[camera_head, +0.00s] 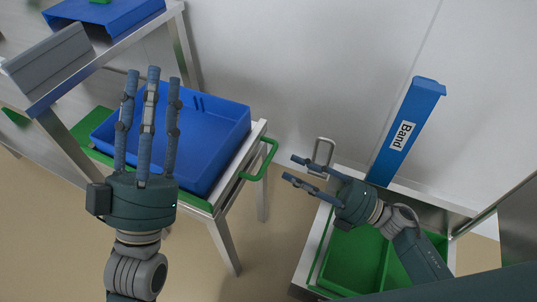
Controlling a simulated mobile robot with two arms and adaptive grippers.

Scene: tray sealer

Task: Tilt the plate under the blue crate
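The blue crate (222,118) sits on a green plate (92,122) on a metal stand; only the plate's edges show around the crate. The crate looks empty where I can see into it. A green handle (269,160) sticks out at the stand's right side. My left gripper (153,74) is open, its three fingers straight, in front of the crate in the picture and hiding part of it. I cannot tell whether it touches the crate. My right gripper (291,168) is open and empty, between the green handle and a metal loop handle (323,152), apart from the green handle.
A metal-framed bin with a green inside (352,257) stands at lower right under my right arm. A metal table (128,38) at upper left carries another blue container (125,14). Bare floor (265,255) lies between stand and bin.

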